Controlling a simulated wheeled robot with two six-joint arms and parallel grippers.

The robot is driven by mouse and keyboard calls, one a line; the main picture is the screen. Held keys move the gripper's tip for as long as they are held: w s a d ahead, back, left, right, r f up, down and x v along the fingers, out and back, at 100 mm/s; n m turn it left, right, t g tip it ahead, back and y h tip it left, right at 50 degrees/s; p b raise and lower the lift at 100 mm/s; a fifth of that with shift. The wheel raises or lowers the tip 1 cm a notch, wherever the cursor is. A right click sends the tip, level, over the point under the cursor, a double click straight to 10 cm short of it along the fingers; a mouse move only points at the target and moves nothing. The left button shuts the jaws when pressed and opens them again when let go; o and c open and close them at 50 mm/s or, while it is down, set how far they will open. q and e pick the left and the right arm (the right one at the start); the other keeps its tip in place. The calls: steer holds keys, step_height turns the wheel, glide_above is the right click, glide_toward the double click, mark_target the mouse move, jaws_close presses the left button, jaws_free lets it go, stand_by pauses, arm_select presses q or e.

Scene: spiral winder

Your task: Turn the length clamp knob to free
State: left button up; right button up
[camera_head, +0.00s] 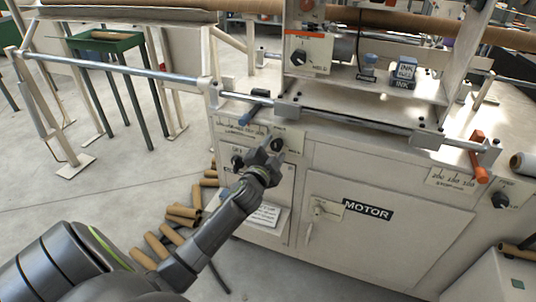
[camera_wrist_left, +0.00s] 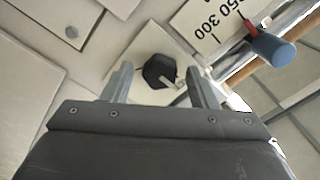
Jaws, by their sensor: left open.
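A black knob (camera_head: 277,145) sits on a pale label plate on the front of the cream machine, below the rail. I take it for the length clamp knob; its lettering is too small to read. My left gripper (camera_head: 268,150) is right in front of it. In the left wrist view the knob (camera_wrist_left: 158,70), with a light pointer, shows between the two spread fingers of the left gripper (camera_wrist_left: 159,72). The fingers are open on either side of it; I cannot tell whether they touch it. My right gripper is not in view.
A blue handle (camera_head: 243,122) projects near the knob, beside a number scale (camera_wrist_left: 212,20). Another black knob (camera_head: 237,162) is to the lower left. The MOTOR door (camera_head: 365,240) is to the right, an orange handle (camera_head: 480,158) beyond. Cardboard tubes (camera_head: 183,212) lie on the floor.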

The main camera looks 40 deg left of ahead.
arm_select(q)
steer(key=v, duration=1.7)
steer(key=shift+s+p, duration=0.15)
steer(key=shift+p, duration=0.15)
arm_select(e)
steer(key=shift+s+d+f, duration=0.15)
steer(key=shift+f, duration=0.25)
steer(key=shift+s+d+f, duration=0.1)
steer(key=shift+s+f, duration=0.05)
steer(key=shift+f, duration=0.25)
arm_select(q)
steer(key=shift+a+f, duration=0.1)
